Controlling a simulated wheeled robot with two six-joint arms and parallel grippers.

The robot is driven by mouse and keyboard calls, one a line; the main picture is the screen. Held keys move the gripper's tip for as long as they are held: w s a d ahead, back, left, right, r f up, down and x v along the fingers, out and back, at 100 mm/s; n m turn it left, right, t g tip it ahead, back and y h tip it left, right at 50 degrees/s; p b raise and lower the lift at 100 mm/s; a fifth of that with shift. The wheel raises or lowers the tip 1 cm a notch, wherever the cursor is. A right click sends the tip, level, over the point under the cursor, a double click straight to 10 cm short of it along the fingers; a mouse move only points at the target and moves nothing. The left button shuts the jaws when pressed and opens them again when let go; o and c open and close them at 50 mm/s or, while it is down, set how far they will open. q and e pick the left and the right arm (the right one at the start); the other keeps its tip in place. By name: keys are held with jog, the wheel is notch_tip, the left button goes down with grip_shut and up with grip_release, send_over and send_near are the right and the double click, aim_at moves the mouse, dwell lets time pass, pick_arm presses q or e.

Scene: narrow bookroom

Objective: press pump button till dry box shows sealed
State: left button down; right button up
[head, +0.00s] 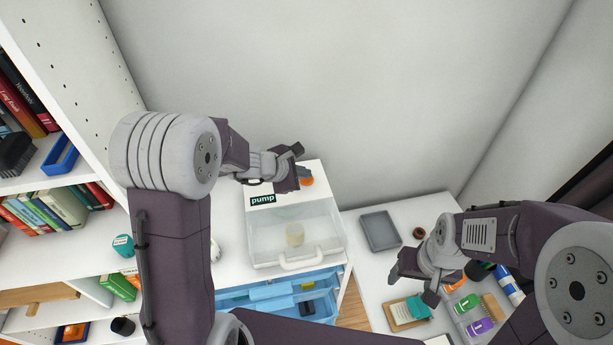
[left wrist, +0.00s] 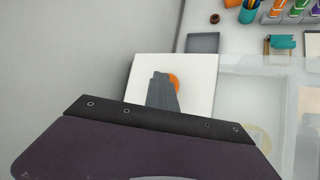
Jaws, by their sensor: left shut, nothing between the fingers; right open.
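The dry box (head: 265,233) has a white top with a dark "pump" label and a clear front section with a handle. A small pale round item (head: 295,234) shows inside. The orange pump button (head: 307,181) is on the white top, partly covered by my left gripper (head: 303,172). In the left wrist view the button (left wrist: 175,82) shows beside the shut grey fingers (left wrist: 163,90), which overlap it. I cannot tell whether they touch it. I can make out no sealed sign. My right gripper (head: 412,290) is open and empty above the right-hand table.
A bookshelf (head: 75,75) stands at the left. Blue drawers (head: 235,300) are below the box. A grey tray (head: 380,231), a brown ring (head: 419,233) and several bottles are on the right-hand table (head: 352,222). A bare wall is close behind.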

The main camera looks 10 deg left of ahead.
aim_at(304, 180)
pick_arm(q)
jog(key=shift+r+p, duration=1)
jog(key=shift+r, duration=0.2)
notch_tip(304, 180, up, 5)
jog(key=p, duration=0.4)
dwell(2.1)
